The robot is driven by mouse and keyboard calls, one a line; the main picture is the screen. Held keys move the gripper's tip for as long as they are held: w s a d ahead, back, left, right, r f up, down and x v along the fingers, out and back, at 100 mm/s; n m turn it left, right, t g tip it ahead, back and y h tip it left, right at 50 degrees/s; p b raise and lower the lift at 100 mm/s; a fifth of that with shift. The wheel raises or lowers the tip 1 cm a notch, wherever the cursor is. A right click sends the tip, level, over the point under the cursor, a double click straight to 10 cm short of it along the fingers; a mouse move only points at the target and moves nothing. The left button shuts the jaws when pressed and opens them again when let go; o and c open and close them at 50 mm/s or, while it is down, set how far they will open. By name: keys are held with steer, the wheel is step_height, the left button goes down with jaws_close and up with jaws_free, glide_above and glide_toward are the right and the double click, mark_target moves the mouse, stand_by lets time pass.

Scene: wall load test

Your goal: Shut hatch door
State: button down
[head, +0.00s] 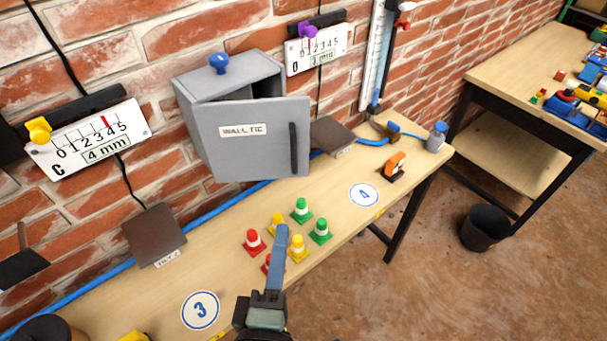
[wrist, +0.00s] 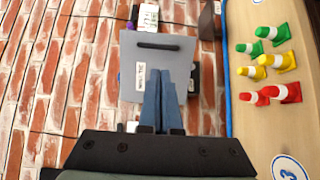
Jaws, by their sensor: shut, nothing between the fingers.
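The hatch door (head: 225,150) is a grey panel with a "WALL TIE" label and a dark upright handle (head: 293,149) on its right side. It stands ajar on the grey wall box (head: 240,78), with a dark gap showing along the top. In the wrist view the door (wrist: 183,50) appears turned, with its handle (wrist: 158,45) near the top. My gripper (head: 282,230) has blue fingers, shut and empty. It is in front of and below the door in the head view, apart from it. The fingertips (wrist: 162,72) overlap the door in the wrist view; contact cannot be told.
Red, yellow and green cones (head: 320,232) stand on the wooden bench (head: 235,235) around my fingers in the head view. A blue knob (head: 218,63) tops the box. A blue hose (head: 240,192) runs along the wall. A dark block (head: 333,135) sits right of the door.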

steer(key=p, duration=0.5)
glide_toward(293, 159)
steer(key=w, duration=0.4)
steer(key=w+d, duration=0.1)
steer(key=w, duration=0.1)
steer(key=shift+w+f, duration=0.15)
steer(key=shift+w, duration=0.25)
steer(key=shift+w, duration=0.15)
